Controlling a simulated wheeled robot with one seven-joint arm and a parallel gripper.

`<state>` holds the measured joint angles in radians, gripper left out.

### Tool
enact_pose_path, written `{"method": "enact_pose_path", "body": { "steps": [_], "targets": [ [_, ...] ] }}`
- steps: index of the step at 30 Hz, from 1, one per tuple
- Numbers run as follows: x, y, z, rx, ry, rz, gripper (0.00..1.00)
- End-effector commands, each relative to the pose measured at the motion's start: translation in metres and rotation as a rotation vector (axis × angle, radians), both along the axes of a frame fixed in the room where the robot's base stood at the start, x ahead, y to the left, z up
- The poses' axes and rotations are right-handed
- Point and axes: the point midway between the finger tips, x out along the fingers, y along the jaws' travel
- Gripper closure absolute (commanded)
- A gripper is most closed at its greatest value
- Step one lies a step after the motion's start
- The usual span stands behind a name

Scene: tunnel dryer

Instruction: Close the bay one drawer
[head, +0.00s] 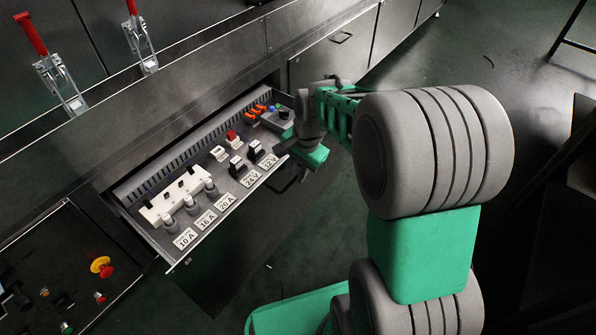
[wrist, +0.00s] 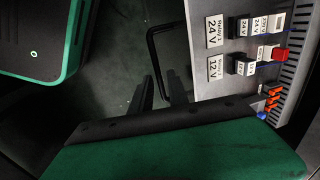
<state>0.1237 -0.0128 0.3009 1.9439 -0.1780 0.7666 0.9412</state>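The bay drawer (head: 215,222) is pulled out of the dark cabinet front in the head view. It holds fuses, switches and relays with labels such as 10 A, 20 A and 24 V. Its edge and 24 V and 12 V labels (wrist: 214,50) show in the wrist view. A black bar handle (wrist: 152,50) stands off the drawer's front. My gripper (wrist: 160,88) is at the handle's lower end, its two dark fingers apart with the bar seemingly between them. Contact cannot be told. In the head view my gripper (head: 292,168) is by the drawer's right front corner, partly hidden.
A closed panel with a handle (head: 341,37) is right of the drawer. Two red-handled clamps (head: 60,85) stand on the ledge above. A control panel (head: 75,270) with a red emergency button is at lower left. Open dark floor (head: 430,70) lies in front.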

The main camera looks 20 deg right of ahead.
Motion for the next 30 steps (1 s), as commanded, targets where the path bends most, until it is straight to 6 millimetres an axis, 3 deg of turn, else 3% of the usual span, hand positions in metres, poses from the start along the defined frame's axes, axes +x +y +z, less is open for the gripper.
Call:
{"method": "enact_pose_path", "body": {
  "steps": [7, 30],
  "targets": [
    [0.0001, 0.0000, 0.0001, 0.000, 0.000, 0.000, 1.00],
    [0.0005, 0.0005, 0.0006, 0.000, -0.002, 0.002, 1.00]
  ]
}}
